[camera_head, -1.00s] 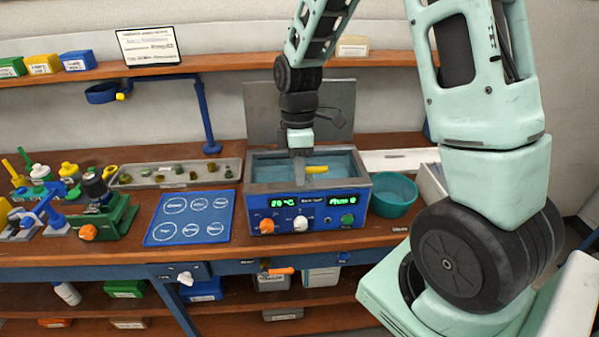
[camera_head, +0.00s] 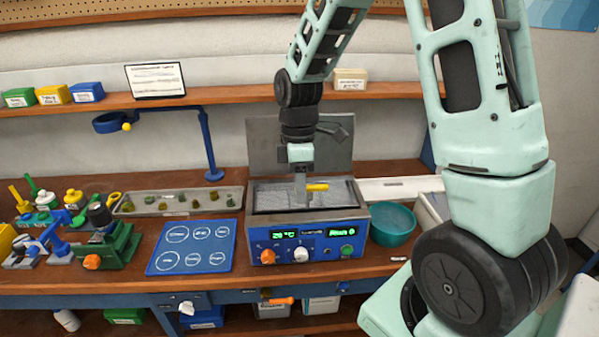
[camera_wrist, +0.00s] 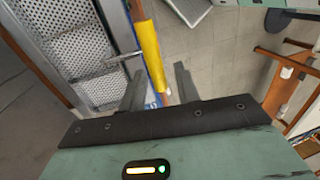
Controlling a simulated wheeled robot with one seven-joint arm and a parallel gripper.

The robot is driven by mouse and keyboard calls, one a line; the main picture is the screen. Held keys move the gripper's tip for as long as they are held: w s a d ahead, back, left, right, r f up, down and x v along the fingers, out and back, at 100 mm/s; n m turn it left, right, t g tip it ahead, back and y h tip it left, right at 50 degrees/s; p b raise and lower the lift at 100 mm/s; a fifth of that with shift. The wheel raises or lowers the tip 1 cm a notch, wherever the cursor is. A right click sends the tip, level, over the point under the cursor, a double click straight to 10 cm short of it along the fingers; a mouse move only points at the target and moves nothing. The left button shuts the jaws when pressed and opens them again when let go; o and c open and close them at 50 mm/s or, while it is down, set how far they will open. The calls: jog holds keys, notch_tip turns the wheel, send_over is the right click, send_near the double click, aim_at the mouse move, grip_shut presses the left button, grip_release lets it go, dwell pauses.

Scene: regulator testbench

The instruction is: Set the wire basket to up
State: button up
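The wire basket (camera_head: 280,196) shows as grey mesh near the top of the bath (camera_head: 335,214), and its perforated metal fills the upper left of the wrist view (camera_wrist: 75,50). Its yellow handle (camera_head: 317,187) sticks out to the right of my gripper (camera_head: 301,190) in the head view. In the wrist view the yellow handle (camera_wrist: 151,55) runs toward the gap between my two fingers (camera_wrist: 160,84). The fingers are apart, with free room to the right of the handle. I cannot tell whether the left finger touches the handle or its metal rod.
The bath's raised lid (camera_head: 340,150) stands behind it. A teal bowl (camera_head: 391,222) is close on the right, a blue mat (camera_head: 194,246) on the left, and a long tray (camera_head: 180,201) behind the mat. A shelf (camera_head: 230,97) crosses behind my arm.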

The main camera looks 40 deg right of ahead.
notch_tip(320, 180, up, 17)
jog(key=w+d+b, duration=0.2)
jog(key=w+b, duration=0.1)
dwell(0.6)
jog(key=s+a+f+b, duration=0.1)
jog(key=s+a+f, duration=0.15)
jog(key=a, duration=0.25)
jog(key=s+a+f+m+b, duration=0.1)
jog(key=s+a+f, duration=0.1)
jog(key=a+f, duration=0.25)
jog(key=s+a+f+b, duration=0.1)
jog(key=s+a+f, duration=0.15)
jog(key=a, duration=0.35)
jog(key=s+a+f+m+t+b, duration=0.1)
jog(key=s+a+f, duration=0.3)
jog(key=s, duration=0.3)
jog(key=s+a+f+m+b, duration=0.1)
jog(key=s+a+f, duration=0.3)
jog(key=s+f, duration=0.3)
jog(key=shift+s+t+h+b, duration=0.3)
jog(key=shift+s+t+b, duration=0.05)
jog(key=shift+t+b, duration=0.05)
